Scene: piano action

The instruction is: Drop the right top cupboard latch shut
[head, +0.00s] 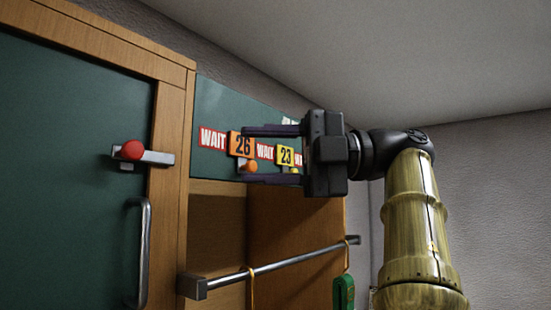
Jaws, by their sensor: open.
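A latch (158,158) with a red ball knob (132,150) sits near the right edge of a green cupboard door (70,190). Its metal bar lies about level and reaches from the door onto the wooden frame (171,130). I cannot tell whether it is seated in a catch. My gripper (243,155) is open, its two dark fingers pointing left, one above the other. It is to the right of the latch and apart from it. Its fingers overlap a green panel in the picture; an orange round knob (249,167) shows between them.
The green panel (215,105) bears red WAIT labels (212,138) and number tags 26 (242,145) and 23 (286,156). Below are an open wooden recess (220,225), a metal rail (290,262) and a green hanging item (344,292). A vertical door handle (143,255) stands under the latch.

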